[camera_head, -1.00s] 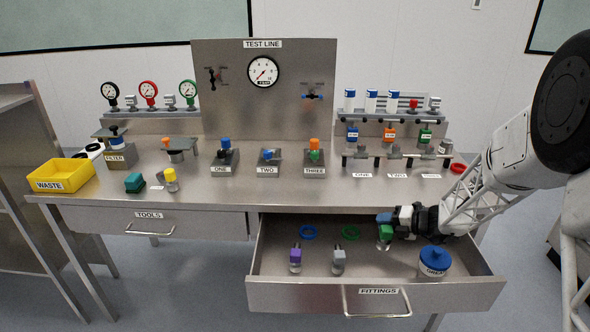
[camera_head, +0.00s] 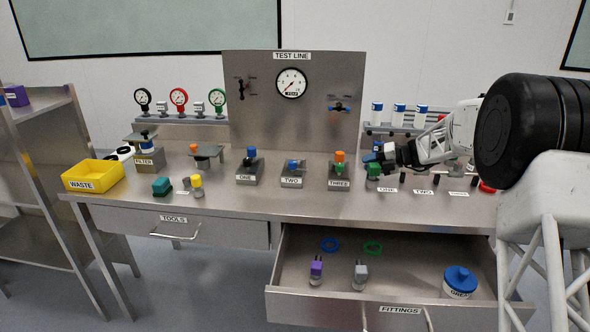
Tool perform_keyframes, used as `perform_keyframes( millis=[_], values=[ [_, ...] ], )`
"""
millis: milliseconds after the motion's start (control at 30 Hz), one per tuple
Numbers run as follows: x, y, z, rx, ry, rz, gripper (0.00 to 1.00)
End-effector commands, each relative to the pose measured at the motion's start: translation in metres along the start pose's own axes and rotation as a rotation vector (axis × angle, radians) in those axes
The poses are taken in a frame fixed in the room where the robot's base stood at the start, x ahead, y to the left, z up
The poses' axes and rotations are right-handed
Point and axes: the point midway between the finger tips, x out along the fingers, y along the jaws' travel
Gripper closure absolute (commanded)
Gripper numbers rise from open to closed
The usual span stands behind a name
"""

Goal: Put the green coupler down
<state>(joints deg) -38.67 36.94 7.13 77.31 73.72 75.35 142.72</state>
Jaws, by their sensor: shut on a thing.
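The green coupler (camera_head: 373,169) has a green upper body and a silver lower end. It is upright at the bench top, just right of the station labelled THREE (camera_head: 339,178) and left of the label ONE. My gripper (camera_head: 377,157) reaches in from the right and is shut on it; the fingers partly hide its top. I cannot tell whether its lower end touches the bench (camera_head: 310,203) or hangs slightly above it.
The FITTINGS drawer (camera_head: 400,270) is open below, with a purple fitting (camera_head: 316,269), a grey fitting (camera_head: 360,274), a blue ring, a green ring and a blue-lidded jar (camera_head: 459,281). My arm hides much of the right rack. The front bench strip is clear.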

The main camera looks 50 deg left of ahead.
Motion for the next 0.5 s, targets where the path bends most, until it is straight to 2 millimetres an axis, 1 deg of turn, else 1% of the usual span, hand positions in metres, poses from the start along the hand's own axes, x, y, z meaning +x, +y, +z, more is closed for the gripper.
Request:
perform_keyframes(
  millis=[33,100,367,500],
  values=[
    [0.011,0.007,0.011,-0.004,0.003,0.0,1.0],
    [0.023,0.017,0.024,-0.005,0.004,-0.002,1.0],
    [0.075,0.048,0.071,0.004,-0.012,-0.009,1.0],
    [0.106,0.065,0.093,0.012,-0.033,-0.015,1.0]
  ],
)
